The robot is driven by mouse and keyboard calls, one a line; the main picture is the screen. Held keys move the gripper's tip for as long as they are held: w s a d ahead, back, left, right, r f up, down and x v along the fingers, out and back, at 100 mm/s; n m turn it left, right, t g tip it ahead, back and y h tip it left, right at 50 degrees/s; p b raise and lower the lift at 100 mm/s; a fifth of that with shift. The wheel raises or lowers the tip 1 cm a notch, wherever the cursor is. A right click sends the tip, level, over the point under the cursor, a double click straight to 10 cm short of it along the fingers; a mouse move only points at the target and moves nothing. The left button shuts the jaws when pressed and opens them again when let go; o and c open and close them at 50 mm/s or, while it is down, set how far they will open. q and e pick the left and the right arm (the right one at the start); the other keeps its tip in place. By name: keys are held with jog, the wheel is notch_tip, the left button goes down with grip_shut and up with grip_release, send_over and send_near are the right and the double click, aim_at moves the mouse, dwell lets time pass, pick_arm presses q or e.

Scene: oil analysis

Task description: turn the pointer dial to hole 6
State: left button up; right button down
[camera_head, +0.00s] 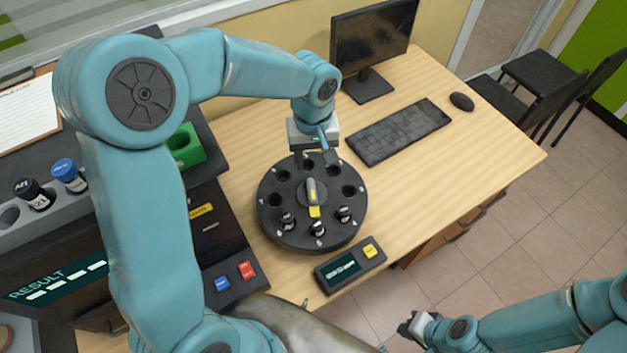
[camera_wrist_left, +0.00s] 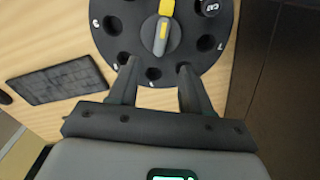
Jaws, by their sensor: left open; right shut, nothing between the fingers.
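The round black dial disc (camera_head: 268,222) lies on the wooden table, with holes around its edge. At its middle the grey pointer knob (camera_head: 312,190) has its yellow end toward the front of the disc. In the left wrist view the pointer knob (camera_wrist_left: 161,36) has its yellow end toward the top, away from my fingers. My left gripper (camera_head: 317,160) is open over the back rim of the disc. Its fingers (camera_wrist_left: 159,88) are apart and empty, short of the knob. The small hole numbers are hard to read. My right gripper (camera_head: 408,328) is shut and empty, low at the right.
Several black-capped vials, one here (camera_head: 318,228), sit in the front holes. A small display box (camera_head: 349,266) stands in front of the disc. A keyboard (camera_head: 401,132), monitor (camera_head: 373,42) and green block (camera_head: 186,146) surround it.

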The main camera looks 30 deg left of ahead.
aim_at(312, 189)
pick_arm(q)
jog(key=f, duration=1.1)
jog(key=shift+s+a+p, duration=0.1)
jog(key=shift+s+p, duration=0.1)
jog(key=shift+p, duration=0.2)
jog(key=shift+w+f, duration=0.15)
jog(key=shift+f, duration=0.15)
grip_shut()
